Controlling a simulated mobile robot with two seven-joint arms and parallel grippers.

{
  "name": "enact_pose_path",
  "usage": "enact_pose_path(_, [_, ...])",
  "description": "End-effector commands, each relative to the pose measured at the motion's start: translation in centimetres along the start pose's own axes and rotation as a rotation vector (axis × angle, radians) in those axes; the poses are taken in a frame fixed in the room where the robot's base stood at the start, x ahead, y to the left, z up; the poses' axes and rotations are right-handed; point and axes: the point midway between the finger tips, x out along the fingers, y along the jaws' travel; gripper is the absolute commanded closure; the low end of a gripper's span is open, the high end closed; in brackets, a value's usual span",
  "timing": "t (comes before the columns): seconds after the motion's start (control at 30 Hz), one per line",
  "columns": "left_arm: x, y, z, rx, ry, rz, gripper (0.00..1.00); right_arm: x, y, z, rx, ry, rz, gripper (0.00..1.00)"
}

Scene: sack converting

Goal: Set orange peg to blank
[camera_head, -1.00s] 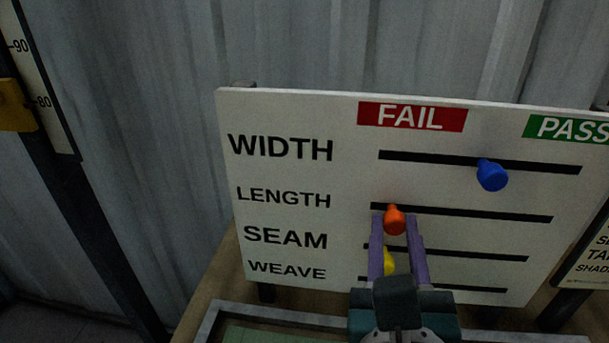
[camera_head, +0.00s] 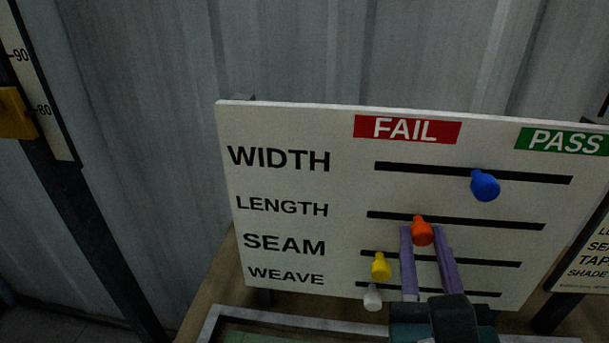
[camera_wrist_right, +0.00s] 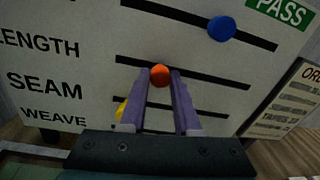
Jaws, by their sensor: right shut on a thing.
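In the right wrist view the orange peg (camera_wrist_right: 160,75) shows between the two fingertips (camera_wrist_right: 160,76). My left gripper is not in view.
The blue peg (camera_head: 485,185) is in the WIDTH slot, right of middle. The yellow peg (camera_head: 381,266) is at the left of the SEAM slot, and a white peg (camera_head: 373,298) at the left of WEAVE. A second sign (camera_head: 585,260) stands at the right.

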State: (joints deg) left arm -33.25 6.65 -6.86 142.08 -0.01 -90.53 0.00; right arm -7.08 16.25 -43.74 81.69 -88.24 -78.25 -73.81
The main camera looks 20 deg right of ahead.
Motion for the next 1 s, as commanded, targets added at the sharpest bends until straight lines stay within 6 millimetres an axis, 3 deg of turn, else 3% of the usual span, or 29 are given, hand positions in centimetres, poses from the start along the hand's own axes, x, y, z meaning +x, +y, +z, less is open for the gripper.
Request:
enact_pose_path(0.03, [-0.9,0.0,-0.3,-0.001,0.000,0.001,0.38,0.0,-1.5,0.2,-0.010,0.003,-0.002,1.00])
enact_pose_path(0.2, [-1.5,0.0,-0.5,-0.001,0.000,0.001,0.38,0.2,-4.3,-0.5,-0.005,0.003,-0.002,1.00])
enact_pose_path(0.57, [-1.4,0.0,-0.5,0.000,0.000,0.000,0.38,0.3,-4.8,-0.7,0.001,0.001,-0.001,1.00])
enact_pose_path(0.6, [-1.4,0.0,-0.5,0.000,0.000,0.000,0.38,0.3,-4.8,-0.7,0.001,0.001,-0.001,0.66])
enact_pose_path(0.83, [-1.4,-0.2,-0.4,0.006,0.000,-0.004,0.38,0.2,-4.8,-0.7,0.000,0.001,-0.001,0.40])
enact_pose_path(1.0, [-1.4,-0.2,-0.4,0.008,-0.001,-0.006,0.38,0.2,-4.8,-0.7,0.000,0.001,-0.001,0.38])
